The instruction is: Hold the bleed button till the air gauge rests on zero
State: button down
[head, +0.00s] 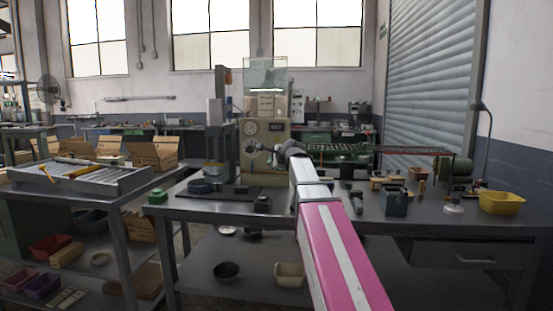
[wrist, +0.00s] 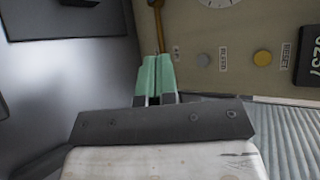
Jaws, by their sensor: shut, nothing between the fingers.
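The beige machine panel (wrist: 235,85) fills the upper right of the wrist view. In the head view the round gauge (head: 250,127) is small and unreadable, and my wrist hides the gripper and buttons.
A brass-coloured rod (wrist: 158,25) stands just beyond my fingertips. A black number display (wrist: 308,60) is at the panel's right. In the head view, a press column (head: 218,140) stands left of the machine. A blue-grey bin (head: 396,201) and a yellow bin (head: 501,203) are on the bench's right.

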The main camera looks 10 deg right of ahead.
jog(key=w+d, duration=0.2)
jog(key=w, duration=0.6)
jog(key=shift+d, duration=0.3)
jog(key=shift+w, duration=0.1)
dwell(1.7)
jog(key=shift+w+d, duration=0.1)
jog(key=shift+w, duration=0.2)
jog(key=shift+w+d, duration=0.15)
jog(key=shift+w, duration=0.3)
dwell(0.8)
jog(key=shift+s, duration=0.15)
dwell(1.6)
jog(key=shift+s+a, duration=0.25)
jog(key=shift+s, duration=0.45)
jog(key=shift+s, duration=0.1)
jog(key=s, duration=0.1)
jog(key=s+a, duration=0.1)
jog(key=s, duration=0.2)
jog(key=shift+s+a, duration=0.3)
